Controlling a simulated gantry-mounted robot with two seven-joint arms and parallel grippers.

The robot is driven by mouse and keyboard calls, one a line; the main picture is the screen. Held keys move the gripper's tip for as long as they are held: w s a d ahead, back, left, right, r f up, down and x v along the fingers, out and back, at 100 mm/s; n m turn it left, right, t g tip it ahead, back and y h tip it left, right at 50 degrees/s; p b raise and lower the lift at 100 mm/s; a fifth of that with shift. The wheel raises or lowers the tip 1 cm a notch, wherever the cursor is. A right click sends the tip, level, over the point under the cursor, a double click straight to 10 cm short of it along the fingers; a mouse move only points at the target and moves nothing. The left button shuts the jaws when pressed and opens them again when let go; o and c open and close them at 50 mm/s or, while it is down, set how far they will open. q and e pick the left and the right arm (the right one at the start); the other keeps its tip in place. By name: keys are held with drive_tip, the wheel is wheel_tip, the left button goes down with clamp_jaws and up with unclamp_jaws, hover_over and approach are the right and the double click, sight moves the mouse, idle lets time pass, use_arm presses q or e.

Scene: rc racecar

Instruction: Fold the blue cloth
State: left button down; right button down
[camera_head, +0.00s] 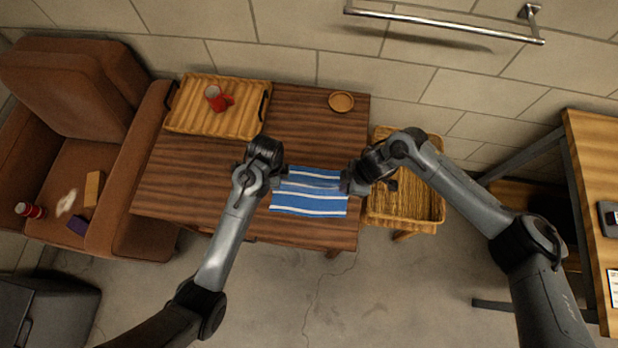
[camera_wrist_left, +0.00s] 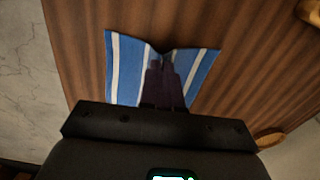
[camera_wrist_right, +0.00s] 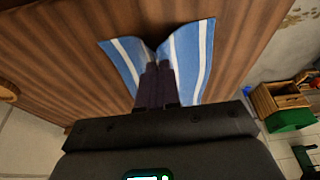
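The blue cloth (camera_head: 310,198) with white stripes lies near the front right of the dark wooden table (camera_head: 185,180). My left gripper (camera_head: 284,176) is at its left edge and my right gripper (camera_head: 346,183) is at its right edge. In the left wrist view, the cloth (camera_wrist_left: 126,70) dips and bunches around the closed fingers of the left gripper (camera_wrist_left: 164,64). In the right wrist view, the cloth (camera_wrist_right: 190,55) is pinched the same way at the right gripper (camera_wrist_right: 155,68). The fingers hide part of the cloth, and how far it is lifted is unclear.
A small round dish (camera_head: 341,102) is at the back right.

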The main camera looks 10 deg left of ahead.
use_arm(q)
drive_tip(key=shift+r, duration=0.1)
use_arm(e)
drive_tip(key=shift+r, duration=0.15)
